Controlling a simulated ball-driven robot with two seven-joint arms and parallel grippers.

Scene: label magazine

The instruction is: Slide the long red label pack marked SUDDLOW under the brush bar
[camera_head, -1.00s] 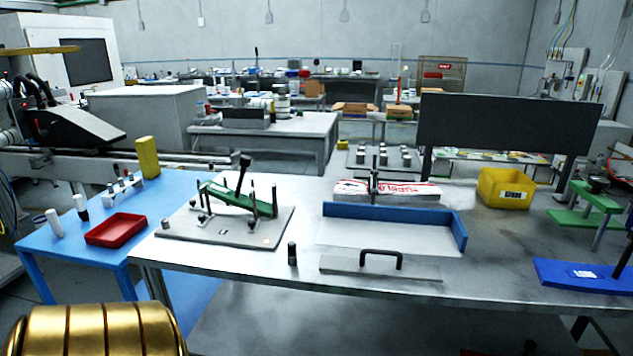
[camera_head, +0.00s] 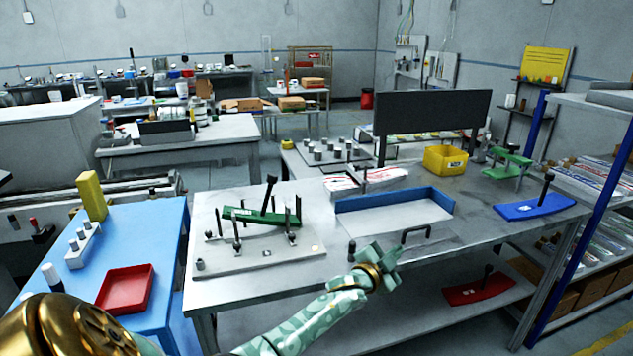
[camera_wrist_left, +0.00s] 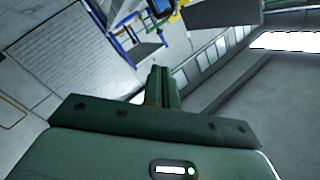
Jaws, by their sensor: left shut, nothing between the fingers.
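A long white pack with red print (camera_head: 365,180) lies on the steel bench behind the blue-edged tray (camera_head: 395,200); its lettering is too small to read. A thin dark upright post stands at its middle. I cannot tell for sure which part is the brush bar. My left gripper (camera_head: 391,256) is over the front of the bench, in front of the tray and apart from the pack. Its fingers also show in the left wrist view (camera_wrist_left: 163,86), pressed together and empty. My right gripper is not in view.
A plate with a green lever piece (camera_head: 262,216) stands left of the tray. A yellow bin (camera_head: 445,160), a dark panel (camera_head: 432,112) and a blue handled piece (camera_head: 535,207) are behind and right. A red handled piece (camera_head: 478,290) lies on the lower shelf.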

